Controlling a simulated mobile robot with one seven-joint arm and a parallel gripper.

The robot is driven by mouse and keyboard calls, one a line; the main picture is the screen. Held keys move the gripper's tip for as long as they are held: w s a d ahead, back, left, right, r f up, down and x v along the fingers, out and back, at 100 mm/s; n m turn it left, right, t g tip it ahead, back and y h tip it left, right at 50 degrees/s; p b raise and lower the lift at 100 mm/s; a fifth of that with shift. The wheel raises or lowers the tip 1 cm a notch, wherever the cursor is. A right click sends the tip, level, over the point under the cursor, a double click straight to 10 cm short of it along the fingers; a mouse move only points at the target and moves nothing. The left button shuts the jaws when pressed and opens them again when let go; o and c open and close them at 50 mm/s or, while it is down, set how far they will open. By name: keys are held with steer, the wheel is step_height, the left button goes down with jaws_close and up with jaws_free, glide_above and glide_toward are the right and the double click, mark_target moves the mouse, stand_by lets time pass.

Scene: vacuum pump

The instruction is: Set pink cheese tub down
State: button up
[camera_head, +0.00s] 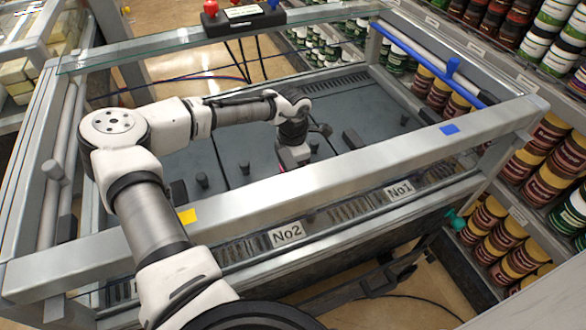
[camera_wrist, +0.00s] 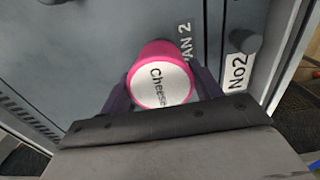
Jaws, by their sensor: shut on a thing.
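The pink cheese tub (camera_wrist: 162,78) shows in the wrist view with its white lid, marked "Cheese", facing the camera. The fingers of my gripper (camera_wrist: 163,92) are on both sides of the tub, shut on it. Behind it is the grey panelled surface of the machine. In the head view my gripper (camera_head: 292,158) is low inside the metal frame, over the grey panels. A small pink patch of the tub (camera_head: 282,166) shows beside it; most of the tub is hidden. I cannot tell whether the tub touches the panel.
A metal frame rail (camera_head: 330,180) runs between my base and the panels. Black knobs (camera_head: 203,180) stand up from the panels. Signs "No2" (camera_head: 287,233) and "No1" (camera_head: 400,190) are on the front. Shelves of cans (camera_head: 520,170) stand at the right.

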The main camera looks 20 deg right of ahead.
steer(key=shift+f, duration=1.2)
steer(key=shift+f, duration=0.2)
steer(key=o, duration=1.2)
steer(key=shift+r, duration=0.1)
step_height(320, 180, up, 12)
steer(key=shift+r+b, duration=0.15)
steer(key=shift+b, duration=0.7)
